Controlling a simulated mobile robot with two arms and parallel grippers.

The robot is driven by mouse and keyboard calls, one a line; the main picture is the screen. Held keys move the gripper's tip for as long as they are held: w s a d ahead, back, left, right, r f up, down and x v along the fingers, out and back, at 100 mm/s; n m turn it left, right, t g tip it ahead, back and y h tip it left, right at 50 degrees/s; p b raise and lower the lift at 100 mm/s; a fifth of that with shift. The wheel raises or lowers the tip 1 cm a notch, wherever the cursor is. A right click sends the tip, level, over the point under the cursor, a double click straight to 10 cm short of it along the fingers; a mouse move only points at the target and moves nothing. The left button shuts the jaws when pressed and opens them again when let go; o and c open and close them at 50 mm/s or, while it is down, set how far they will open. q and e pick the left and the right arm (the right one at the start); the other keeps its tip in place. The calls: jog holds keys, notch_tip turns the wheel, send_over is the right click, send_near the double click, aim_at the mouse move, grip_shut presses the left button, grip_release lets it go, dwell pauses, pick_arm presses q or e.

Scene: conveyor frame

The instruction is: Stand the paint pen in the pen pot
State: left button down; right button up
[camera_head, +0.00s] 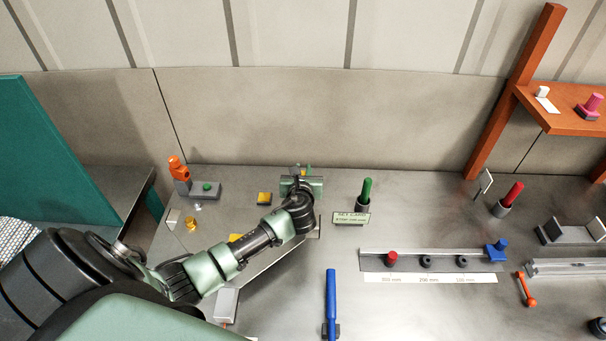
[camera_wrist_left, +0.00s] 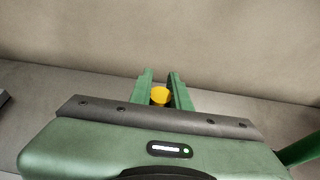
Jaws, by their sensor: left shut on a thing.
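My left gripper (camera_head: 298,169) is at the back middle of the steel bench, partly hidden by its own wrist. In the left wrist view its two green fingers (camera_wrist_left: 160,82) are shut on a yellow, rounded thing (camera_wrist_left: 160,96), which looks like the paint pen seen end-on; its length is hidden. Just right of the gripper, a thick green pen (camera_head: 367,188) stands upright in a small dark pot (camera_head: 362,207). Farther right, a red pen (camera_head: 514,193) leans in a grey pot (camera_head: 501,209). I cannot tell which pot is the pen pot. My right gripper is out of view.
A small sign (camera_head: 351,219) stands before the green pen. The back wall is close behind.

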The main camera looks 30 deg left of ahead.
pick_arm(q)
jog(key=shift+f, duration=0.7)
jog(key=c, duration=1.3)
grip_release()
jog(key=shift+f, duration=0.1)
jog(key=v, duration=1.2)
jog(key=shift+w, duration=0.1)
